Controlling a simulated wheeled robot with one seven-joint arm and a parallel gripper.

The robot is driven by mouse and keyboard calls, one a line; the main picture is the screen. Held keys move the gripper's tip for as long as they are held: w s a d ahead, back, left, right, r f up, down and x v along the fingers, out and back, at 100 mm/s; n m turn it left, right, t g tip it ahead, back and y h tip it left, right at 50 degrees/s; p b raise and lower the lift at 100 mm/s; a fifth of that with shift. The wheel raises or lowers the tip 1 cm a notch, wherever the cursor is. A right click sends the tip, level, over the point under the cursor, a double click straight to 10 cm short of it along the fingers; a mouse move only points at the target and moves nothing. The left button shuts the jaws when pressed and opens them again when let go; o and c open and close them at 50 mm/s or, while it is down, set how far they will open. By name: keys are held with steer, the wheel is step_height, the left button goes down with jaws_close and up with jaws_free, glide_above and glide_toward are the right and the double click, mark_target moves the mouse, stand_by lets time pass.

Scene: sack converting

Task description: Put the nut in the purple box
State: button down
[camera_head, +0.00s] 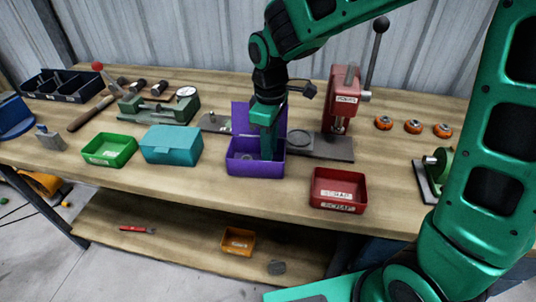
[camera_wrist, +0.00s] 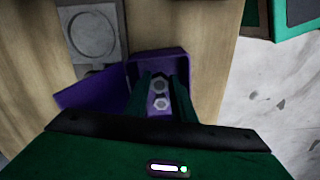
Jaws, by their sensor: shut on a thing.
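The purple box (camera_head: 255,168) stands on the bench with its lid (camera_head: 241,117) open at the back; it also shows in the wrist view (camera_wrist: 159,58). My gripper (camera_head: 267,150) points down into the box, its fingertips below the rim. In the wrist view my fingers (camera_wrist: 160,92) are shut on a nut (camera_wrist: 161,103), a small grey six-sided piece with a hole. A second grey nut-like piece (camera_wrist: 157,87) shows just beyond it between the fingers. Whether the held nut touches the box floor is hidden.
A closed teal box (camera_head: 171,145) and an open green tray (camera_head: 109,150) stand to the left. A red scrap tray (camera_head: 338,190) stands to the right. A red press (camera_head: 341,105) rises behind, with several orange round parts (camera_head: 413,127) beyond it.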

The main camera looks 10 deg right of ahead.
steer(key=shift+f, duration=1.55)
steer(key=c, duration=1.8)
jaws_free()
steer(key=shift+o, duration=0.2)
step_height(320, 180, up, 12)
steer(key=s+d+m, duration=0.3)
steer(key=d+m, duration=0.1)
steer(key=d, duration=0.5)
steer(key=s+d+m, duration=0.3)
steer(key=d+m, duration=0.1)
steer(key=d, duration=0.5)
steer(key=s+d+f+m, duration=0.2)
steer(key=s+d+m, duration=0.3)
steer(key=s, duration=0.3)
steer(key=s+d+f+m, duration=0.2)
steer(key=s+d+m, duration=0.3)
steer(key=s, duration=0.4)
steer(key=shift+d+f, duration=0.35)
steer(key=shift+d, duration=0.55)
